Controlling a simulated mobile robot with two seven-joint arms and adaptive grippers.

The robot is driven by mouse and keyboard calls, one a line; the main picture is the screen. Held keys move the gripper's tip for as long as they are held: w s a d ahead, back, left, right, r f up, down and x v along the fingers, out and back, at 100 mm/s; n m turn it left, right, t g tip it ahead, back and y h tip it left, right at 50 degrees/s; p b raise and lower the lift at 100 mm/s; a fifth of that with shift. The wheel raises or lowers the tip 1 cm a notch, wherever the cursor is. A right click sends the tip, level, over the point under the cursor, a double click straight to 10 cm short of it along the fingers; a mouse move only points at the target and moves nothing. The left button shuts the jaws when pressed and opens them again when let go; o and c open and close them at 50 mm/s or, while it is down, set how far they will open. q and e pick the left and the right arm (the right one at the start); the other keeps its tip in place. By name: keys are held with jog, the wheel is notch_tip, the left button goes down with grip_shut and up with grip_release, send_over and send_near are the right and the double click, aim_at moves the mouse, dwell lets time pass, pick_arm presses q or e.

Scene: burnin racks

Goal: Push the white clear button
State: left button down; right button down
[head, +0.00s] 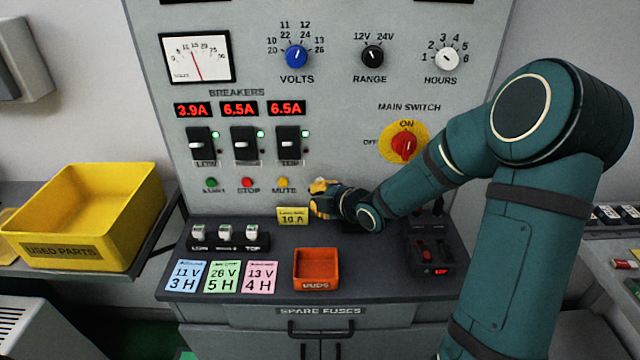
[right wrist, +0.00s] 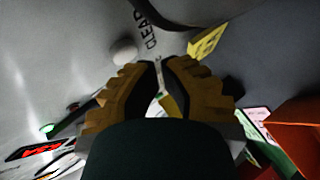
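The white clear button (right wrist: 124,50) shows in the right wrist view as a round white knob beside the printed word CLEAR on the grey panel. In the head view it is hidden behind my right gripper. My right gripper (right wrist: 160,64) has yellow ridged fingers with dark pads whose tips meet or nearly meet, with nothing seen held. The button is just left of the fingertips in the wrist view; I cannot tell whether they touch. In the head view the right gripper (head: 318,188) is at the panel's lower part, right of the mute button. My left gripper is not in view.
Start (head: 211,183), stop (head: 247,183) and mute (head: 283,182) buttons sit left of the gripper. A yellow 10 A card (head: 293,216) stands below it. An orange tray (head: 316,284) is on the dark shelf. The red main switch (head: 404,146) is above my right forearm.

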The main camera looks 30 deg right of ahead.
jog(key=shift+w+d, duration=0.1)
jog(key=shift+w, duration=0.1)
jog(key=shift+w+d, duration=0.25)
jog(key=shift+w, duration=0.1)
dwell(0.8)
jog(key=shift+s+a, duration=0.1)
jog(key=shift+s, duration=0.05)
jog(key=shift+s+a+b, duration=0.35)
jog(key=shift+s+b, duration=0.25)
jog(key=shift+b, duration=0.1)
jog(key=s+a, duration=0.1)
jog(key=s, duration=0.1)
jog(key=s+a, duration=0.1)
jog(key=s, duration=0.1)
jog(key=shift+s+a+b, duration=0.1)
jog(key=shift+a+b, duration=0.2)
jog(key=shift+b, duration=0.1)
